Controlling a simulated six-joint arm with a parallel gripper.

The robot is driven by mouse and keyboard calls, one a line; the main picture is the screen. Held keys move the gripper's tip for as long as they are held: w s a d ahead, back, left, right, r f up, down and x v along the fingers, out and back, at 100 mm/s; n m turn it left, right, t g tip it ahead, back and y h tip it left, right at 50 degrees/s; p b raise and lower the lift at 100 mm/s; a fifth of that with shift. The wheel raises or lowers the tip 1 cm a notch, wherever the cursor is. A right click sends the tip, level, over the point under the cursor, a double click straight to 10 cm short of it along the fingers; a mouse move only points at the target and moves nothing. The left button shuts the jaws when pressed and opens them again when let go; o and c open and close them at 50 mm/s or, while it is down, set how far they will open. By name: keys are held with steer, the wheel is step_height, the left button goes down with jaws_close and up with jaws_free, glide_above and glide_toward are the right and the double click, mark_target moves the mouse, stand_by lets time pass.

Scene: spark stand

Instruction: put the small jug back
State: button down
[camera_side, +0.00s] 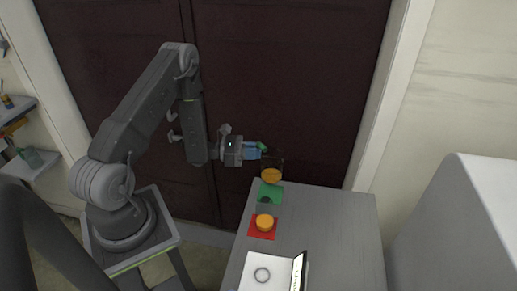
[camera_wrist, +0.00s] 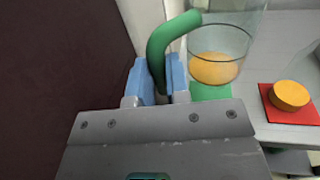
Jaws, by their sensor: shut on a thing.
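The small jug (camera_side: 271,175) is clear glass with an orange layer in its bottom and a green handle. It also shows in the wrist view (camera_wrist: 216,68). My gripper (camera_side: 253,150) is shut on the green handle (camera_wrist: 158,50), its blue fingers (camera_wrist: 158,80) on either side of it. The jug looks roughly upright and appears held above the green mat (camera_side: 275,187). The green mat partly shows below the jug in the wrist view (camera_wrist: 210,93). Whether the jug's base touches anything is not clear.
A red mat (camera_side: 254,232) bears an orange round thing (camera_side: 264,221), with faint glass outlines near it. A white panel with a ring (camera_side: 262,274) lies at the front of the grey table (camera_side: 330,225). The table's right part is clear. A white block (camera_side: 460,230) stands right.

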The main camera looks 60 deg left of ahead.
steer(key=shift+f, duration=2.95)
steer(key=shift+f, duration=0.65)
steer(key=c, duration=1)
jaws_free()
steer(key=v, duration=1.3)
steer(key=w+d+r+m+g+h, duration=0.1)
steer(key=d+r+m+g, duration=0.65)
steer(key=r, duration=0.25)
steer(key=w+d+r+m+g+h, duration=0.1)
steer(key=w+d+r+m+g, duration=0.1)
steer(key=d+r+m+g, duration=0.55)
steer(key=s+d+r+m+t+y, duration=0.2)
steer(key=s+d+r+m+y, duration=0.1)
steer(key=s+r+m+y, duration=0.1)
steer(key=s+d+r+m+t+y, duration=0.1)
steer(key=s+d+r+m+y, duration=0.2)
steer(key=r, duration=0.4)
steer(key=s+d+r+m+t+y, duration=0.2)
steer(key=s+d+r+m+y, duration=0.1)
steer(key=s+r+m+y, duration=0.2)
steer(key=shift+s+d+r+m+t, duration=0.3)
steer(key=shift+s+r+m, duration=0.2)
steer(key=shift+m, duration=0.6)
